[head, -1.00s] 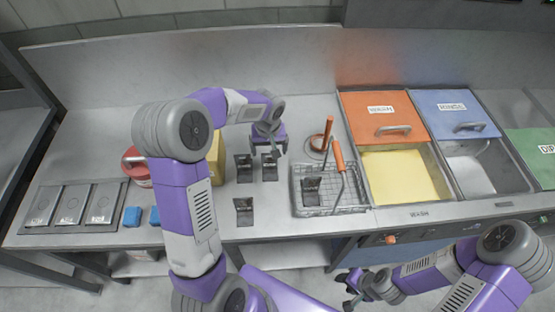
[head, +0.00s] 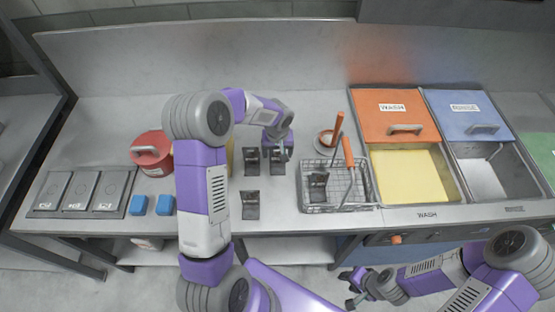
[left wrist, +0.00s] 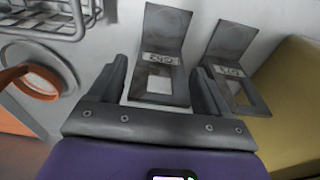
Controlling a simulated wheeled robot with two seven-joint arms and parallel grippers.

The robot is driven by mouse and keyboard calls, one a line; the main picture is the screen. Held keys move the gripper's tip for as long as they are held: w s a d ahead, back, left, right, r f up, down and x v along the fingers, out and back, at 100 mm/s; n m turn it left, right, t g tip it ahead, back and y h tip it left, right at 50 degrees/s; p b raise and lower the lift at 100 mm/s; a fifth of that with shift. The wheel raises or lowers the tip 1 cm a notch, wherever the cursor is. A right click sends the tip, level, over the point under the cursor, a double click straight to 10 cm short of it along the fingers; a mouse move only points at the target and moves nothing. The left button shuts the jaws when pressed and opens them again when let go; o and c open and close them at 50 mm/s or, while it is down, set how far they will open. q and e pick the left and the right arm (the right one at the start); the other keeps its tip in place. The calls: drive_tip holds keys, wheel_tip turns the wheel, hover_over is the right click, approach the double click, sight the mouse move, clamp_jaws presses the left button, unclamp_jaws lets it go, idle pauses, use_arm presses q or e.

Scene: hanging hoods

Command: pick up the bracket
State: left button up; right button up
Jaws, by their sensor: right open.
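Several dark metal L-shaped brackets are in the head view: a right back one (head: 278,167), a left back one (head: 251,163), a front one (head: 250,205) and one in a wire basket (head: 318,187). My left gripper (head: 278,146) is at the right back bracket and partly hides it. In the left wrist view my left gripper (left wrist: 162,88) is open, with a labelled bracket (left wrist: 165,45) between and beyond its fingers. A second bracket (left wrist: 230,70) stands to the right, outside the fingers. Contact cannot be told. My right gripper (head: 350,285) is open and empty, in front of the counter.
The wire basket (head: 340,208) with an orange handle stands right of the brackets. A red lidded pot (head: 152,152), blue blocks (head: 138,205) and a yellow object (left wrist: 290,100) are left. Wash (head: 410,175) and rinse (head: 487,180) basins are right.

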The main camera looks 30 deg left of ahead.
use_arm(q)
clamp_jaws()
idle(0.3)
